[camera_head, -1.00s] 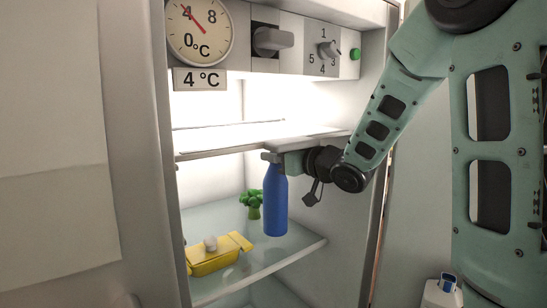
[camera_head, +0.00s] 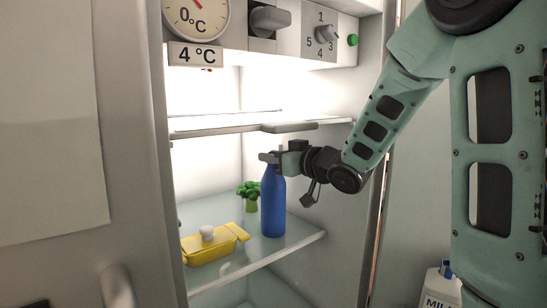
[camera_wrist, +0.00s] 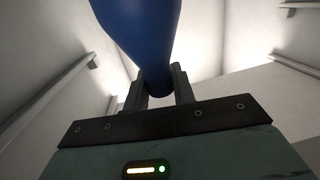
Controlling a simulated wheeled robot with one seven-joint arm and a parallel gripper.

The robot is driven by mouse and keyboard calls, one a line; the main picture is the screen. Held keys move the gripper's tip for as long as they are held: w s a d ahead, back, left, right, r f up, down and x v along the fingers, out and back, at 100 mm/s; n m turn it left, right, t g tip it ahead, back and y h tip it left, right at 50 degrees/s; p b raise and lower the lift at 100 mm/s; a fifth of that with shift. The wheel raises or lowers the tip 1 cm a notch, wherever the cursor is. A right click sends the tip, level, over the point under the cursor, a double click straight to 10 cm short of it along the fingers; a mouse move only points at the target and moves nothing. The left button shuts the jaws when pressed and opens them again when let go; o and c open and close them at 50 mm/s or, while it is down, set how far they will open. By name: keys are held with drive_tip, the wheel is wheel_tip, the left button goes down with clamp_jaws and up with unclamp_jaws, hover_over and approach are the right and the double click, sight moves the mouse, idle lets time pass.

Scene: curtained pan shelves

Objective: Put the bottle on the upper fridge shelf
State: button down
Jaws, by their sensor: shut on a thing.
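My gripper (camera_head: 270,158) is shut on the neck of a blue bottle (camera_head: 272,207). The bottle hangs upright inside the open fridge, below the level of the upper shelf (camera_head: 215,129). Its base appears at or just over the lower shelf (camera_head: 290,244); I cannot tell if it touches. The wrist view shows the blue bottle (camera_wrist: 142,30) widening away from the gripper (camera_wrist: 160,88), its neck between the two fingers. The upper shelf shows nothing standing on it.
A yellow butter dish (camera_head: 210,247) and a green broccoli (camera_head: 249,192) stand on the lower shelf, left of the bottle. A grey piece (camera_head: 290,127) sits along the upper shelf's front edge. A control panel (camera_head: 295,30) is above. A milk carton (camera_head: 438,290) is at lower right.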

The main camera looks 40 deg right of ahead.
drive_tip(key=shift+f, duration=0.2)
drive_tip(key=c, duration=1.1)
unclamp_jaws()
drive_tip(key=shift+f, duration=0.1)
